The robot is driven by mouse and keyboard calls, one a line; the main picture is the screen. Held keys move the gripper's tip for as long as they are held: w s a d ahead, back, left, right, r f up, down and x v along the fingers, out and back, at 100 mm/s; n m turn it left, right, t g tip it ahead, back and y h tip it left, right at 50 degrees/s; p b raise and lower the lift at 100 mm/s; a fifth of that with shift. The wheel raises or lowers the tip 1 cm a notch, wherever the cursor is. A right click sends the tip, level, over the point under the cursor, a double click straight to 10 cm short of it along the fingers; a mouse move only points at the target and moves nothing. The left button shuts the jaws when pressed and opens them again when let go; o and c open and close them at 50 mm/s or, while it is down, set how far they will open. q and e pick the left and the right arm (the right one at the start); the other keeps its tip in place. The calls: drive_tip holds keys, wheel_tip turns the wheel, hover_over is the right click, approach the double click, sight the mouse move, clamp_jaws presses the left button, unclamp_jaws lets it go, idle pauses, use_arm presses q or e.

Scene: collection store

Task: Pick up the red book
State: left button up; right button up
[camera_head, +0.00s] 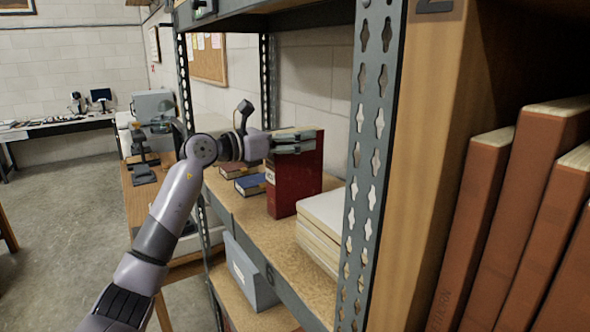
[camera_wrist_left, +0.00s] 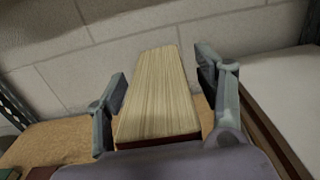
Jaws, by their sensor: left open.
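The red book (camera_head: 294,182) stands upright on the middle shelf in the head view. My left gripper (camera_head: 295,142) is at its top end. In the left wrist view the book's page block (camera_wrist_left: 158,95) lies between the two open fingers of my left gripper (camera_wrist_left: 165,100), one finger on each side. A gap shows at both sides; the left one is narrow near the book's lower part. The lower part of the book is hidden in the wrist view. My right gripper is not in view.
A stack of pale books or papers (camera_head: 322,222) lies right of the red book. A blue book (camera_head: 250,185) and a dark red book (camera_head: 238,169) lie flat behind it. A perforated shelf post (camera_head: 368,150) stands nearer, with brown volumes (camera_head: 540,215) at right.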

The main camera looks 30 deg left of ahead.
use_arm(q)
drive_tip(key=shift+c, duration=0.3)
clamp_jaws()
idle(0.5)
drive_tip(key=shift+r, duration=0.1)
